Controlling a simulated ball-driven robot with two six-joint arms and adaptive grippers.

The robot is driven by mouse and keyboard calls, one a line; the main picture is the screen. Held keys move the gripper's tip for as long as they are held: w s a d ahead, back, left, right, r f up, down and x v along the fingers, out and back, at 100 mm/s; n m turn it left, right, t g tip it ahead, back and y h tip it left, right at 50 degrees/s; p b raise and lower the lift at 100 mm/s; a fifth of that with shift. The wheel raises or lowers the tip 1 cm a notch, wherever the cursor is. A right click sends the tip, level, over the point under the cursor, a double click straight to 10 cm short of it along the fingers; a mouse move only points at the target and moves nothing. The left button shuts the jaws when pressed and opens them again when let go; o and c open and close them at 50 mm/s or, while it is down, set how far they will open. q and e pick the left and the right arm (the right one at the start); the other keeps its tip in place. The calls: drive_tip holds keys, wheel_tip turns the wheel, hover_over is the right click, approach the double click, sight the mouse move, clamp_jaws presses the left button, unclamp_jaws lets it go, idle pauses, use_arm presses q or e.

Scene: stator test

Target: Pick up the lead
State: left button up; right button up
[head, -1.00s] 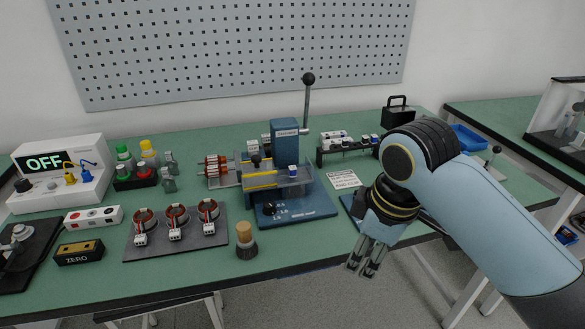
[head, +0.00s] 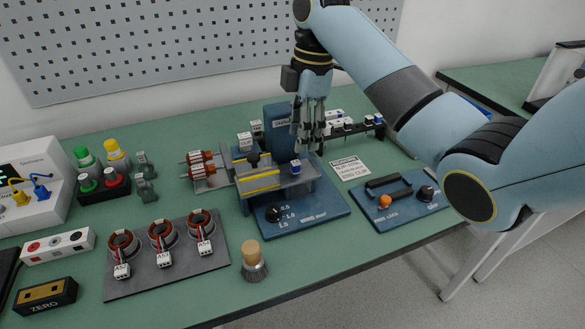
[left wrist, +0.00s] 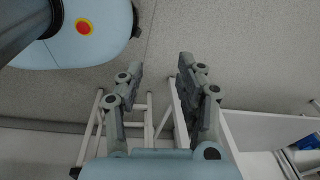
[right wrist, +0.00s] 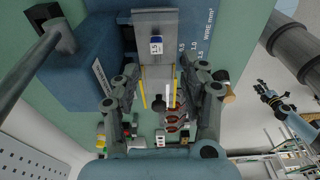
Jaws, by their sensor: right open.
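A yellow lead (head: 19,195) and a blue lead (head: 40,187) are plugged into the white tester at the left edge of the head view. I cannot tell which lead the task means. My right gripper (head: 310,143) is open, fingers pointing down, above the blue wire machine (head: 325,214). The machine also shows in the right wrist view (right wrist: 85,70), with a small white-and-blue block (right wrist: 156,45) on its metal plate beyond the fingers. I see nothing held in the right gripper (right wrist: 165,85). My left gripper (left wrist: 158,75) is open and empty over the floor, outside the head view.
A dark tray (head: 190,275) with several copper stators lies at the front. A brush (head: 254,262) stands beside it. A blue panel (head: 415,215) with an orange knob is to the right. A rack (head: 352,128) of small blocks stands behind.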

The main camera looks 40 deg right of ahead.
sight(296, 163)
drive_tip(key=shift+w+a+f, duration=0.1)
drive_tip(key=shift+f, duration=0.8)
drive_tip(key=f, duration=0.4)
drive_tip(key=shift+w+a+f, duration=0.2)
drive_tip(key=shift+w+f, duration=0.05)
drive_tip(key=shift+f, duration=0.3)
drive_tip(key=shift+c, duration=1.3)
clamp_jaws()
use_arm(q)
drive_tip(key=shift+w+r, duration=0.15)
drive_tip(key=shift+w, duration=0.05)
